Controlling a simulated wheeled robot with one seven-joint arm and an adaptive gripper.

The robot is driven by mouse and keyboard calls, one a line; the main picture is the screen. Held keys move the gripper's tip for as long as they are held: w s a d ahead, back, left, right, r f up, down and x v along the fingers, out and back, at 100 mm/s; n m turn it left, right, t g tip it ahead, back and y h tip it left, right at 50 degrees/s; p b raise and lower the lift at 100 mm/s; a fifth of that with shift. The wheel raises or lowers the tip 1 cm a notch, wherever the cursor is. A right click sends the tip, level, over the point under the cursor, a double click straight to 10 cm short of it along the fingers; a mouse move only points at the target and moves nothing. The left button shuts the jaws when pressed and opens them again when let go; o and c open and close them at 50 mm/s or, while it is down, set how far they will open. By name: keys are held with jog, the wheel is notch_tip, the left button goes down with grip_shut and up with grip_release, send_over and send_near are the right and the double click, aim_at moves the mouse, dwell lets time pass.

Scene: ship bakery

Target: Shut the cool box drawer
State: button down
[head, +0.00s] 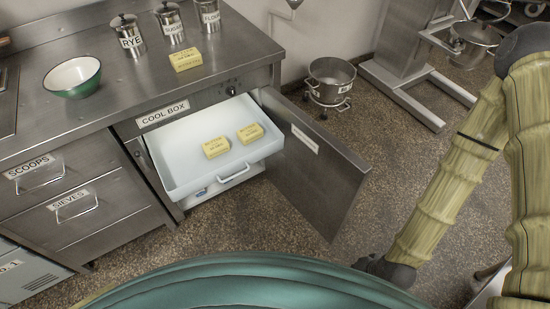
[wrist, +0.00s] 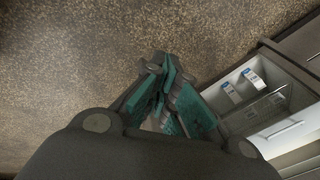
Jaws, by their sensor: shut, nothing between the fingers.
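The cool box drawer (head: 185,181), a white tray with a wire handle (head: 233,174) on its front, is pulled out of the steel counter under the COOL BOX label (head: 163,114). Two yellow butter packs (head: 216,147) (head: 250,133) lie in it. The cool box door (head: 318,165) stands swung open on the drawer's right. My gripper (wrist: 163,75) shows in the wrist view, shut and empty over the floor, apart from the white drawer structure (wrist: 285,130) at the right.
A third butter pack (head: 186,60), a green bowl (head: 73,77) and labelled canisters (head: 128,36) stand on the counter. The SCOOPS and SIEVES drawers (head: 72,204) are shut at the left. A pot on a wheeled stand (head: 331,80) is behind the door. Floor (head: 270,225) before the drawer is clear.

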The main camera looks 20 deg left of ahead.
jog(key=w+a+f+m+t+y+b, duration=0.25)
jog(key=w+a+f+b, duration=0.35)
jog(key=w+a+b, duration=0.3)
jog(key=m+t+y+b, duration=0.4)
jog(key=t+y+b, duration=0.4)
jog(key=b, duration=2)
send_near(273, 144)
jog(key=shift+n+g+y, duration=0.25)
jog(key=shift+g+y, duration=0.2)
jog(key=b+x, duration=0.4)
jog(key=x, duration=0.1)
jog(key=shift+w+f, duration=0.15)
jog(key=shift+w, duration=0.05)
jog(key=shift+b+x, duration=0.3)
jog(key=shift+x, duration=0.6)
jog(key=shift+w+d, duration=0.1)
